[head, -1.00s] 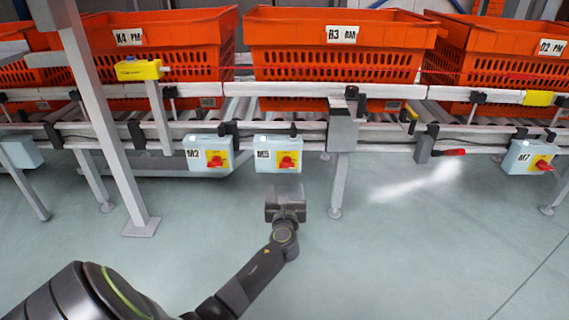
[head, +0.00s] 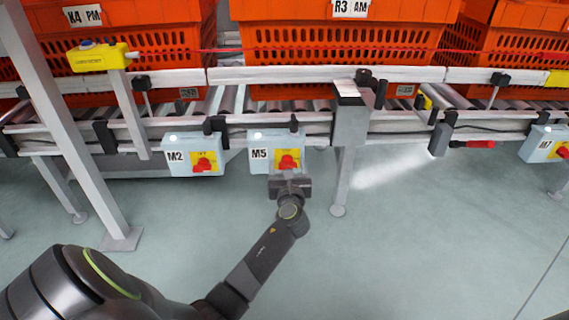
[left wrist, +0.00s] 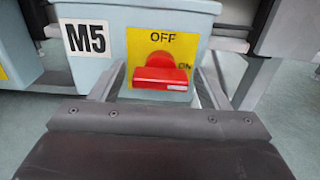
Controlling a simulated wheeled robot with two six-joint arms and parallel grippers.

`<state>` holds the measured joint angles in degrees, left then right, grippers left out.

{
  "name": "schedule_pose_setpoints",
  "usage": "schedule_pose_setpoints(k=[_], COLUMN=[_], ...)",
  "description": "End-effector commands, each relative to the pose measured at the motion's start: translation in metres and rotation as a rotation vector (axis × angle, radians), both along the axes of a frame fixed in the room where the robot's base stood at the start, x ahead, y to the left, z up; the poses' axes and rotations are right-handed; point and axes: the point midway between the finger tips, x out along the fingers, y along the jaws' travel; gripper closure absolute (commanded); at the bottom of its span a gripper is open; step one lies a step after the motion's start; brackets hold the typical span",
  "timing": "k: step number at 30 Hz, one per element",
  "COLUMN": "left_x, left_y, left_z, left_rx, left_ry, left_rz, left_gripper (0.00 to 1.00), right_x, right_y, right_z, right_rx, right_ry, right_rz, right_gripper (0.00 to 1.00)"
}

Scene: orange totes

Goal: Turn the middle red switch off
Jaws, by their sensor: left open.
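The middle red switch (head: 287,162) sits on a yellow plate on the light blue box (head: 258,155) labelled M5. In the left wrist view the red switch handle (left wrist: 160,72) lies level, its white-marked end towards the word ON at the right; OFF is printed above. My left gripper (head: 290,179) is open just in front of the box. In the left wrist view its two fingers stand apart, one to each side of the handle's lower part; I cannot tell whether they touch the box. My right gripper is not in view.
A similar box M2 (head: 185,157) with a red switch hangs to the left, and box M7 (head: 541,140) at the far right. A grey conveyor leg (head: 346,150) stands just right of M5. Orange totes (head: 335,55) stand on the conveyor above. The floor in front is clear.

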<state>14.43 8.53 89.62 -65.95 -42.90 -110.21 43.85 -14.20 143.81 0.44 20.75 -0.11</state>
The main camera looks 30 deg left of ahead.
Motion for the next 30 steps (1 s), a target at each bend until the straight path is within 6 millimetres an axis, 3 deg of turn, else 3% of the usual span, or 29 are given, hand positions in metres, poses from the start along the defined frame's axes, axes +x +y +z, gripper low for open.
schedule_pose_setpoints(k=[8, 18, 30], left_x=[0.0001, 0.0001, 0.0003], left_y=[-0.0006, -0.0004, -0.0007], left_z=[0.0003, 0.0001, 0.0007], left_rx=[0.000, 0.000, -0.057], left_ry=[0.000, 0.000, -0.044], left_rz=[0.000, 0.000, -0.001], left_gripper=[0.31, 0.74, 0.76], right_x=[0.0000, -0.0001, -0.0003], right_y=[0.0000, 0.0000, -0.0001], right_z=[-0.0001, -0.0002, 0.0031], right_rx=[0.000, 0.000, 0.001], right_ry=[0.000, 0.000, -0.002], right_rz=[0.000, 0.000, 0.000], right_gripper=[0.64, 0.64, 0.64])
